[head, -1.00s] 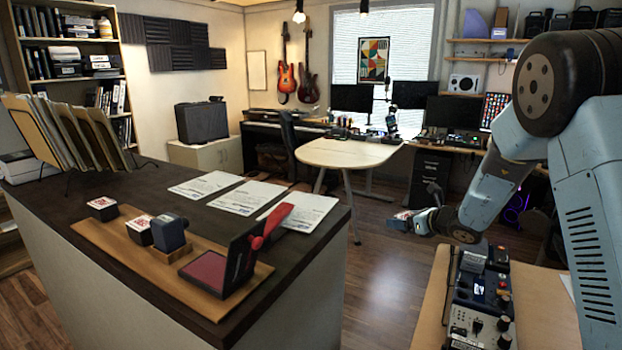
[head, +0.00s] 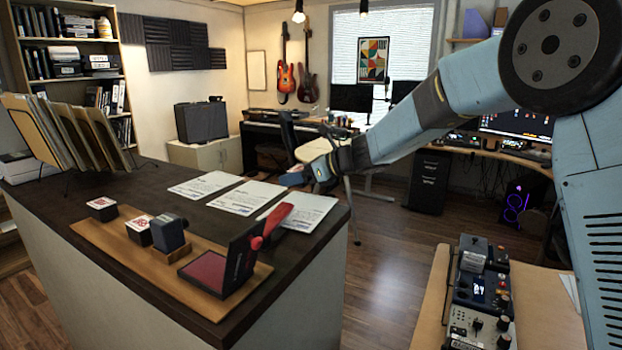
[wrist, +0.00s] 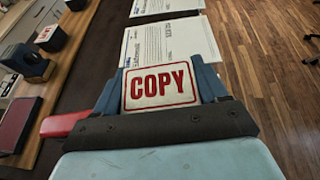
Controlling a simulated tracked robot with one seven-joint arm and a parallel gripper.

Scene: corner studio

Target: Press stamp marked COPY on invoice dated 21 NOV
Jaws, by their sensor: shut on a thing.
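My gripper (head: 297,176) is shut on the COPY stamp (wrist: 160,87). In the wrist view the stamp's pale face with red COPY lettering shows between the blue fingers. Three printed invoices lie in a row on the dark counter: a far one (head: 205,184), a middle one (head: 246,197) and a near one (head: 301,210). The near one is partly behind a red handle. Their dates are too small to read. In the wrist view an invoice (wrist: 180,38) lies just beyond the stamp.
A wooden tray (head: 118,240) on the counter (head: 155,180) holds two stamps with red labels (head: 103,208), a dark stamp (head: 169,231) and an open red ink pad (head: 207,270). A red-handled object (head: 278,218) stands beside the pad. Folders (head: 70,135) stand at the back left.

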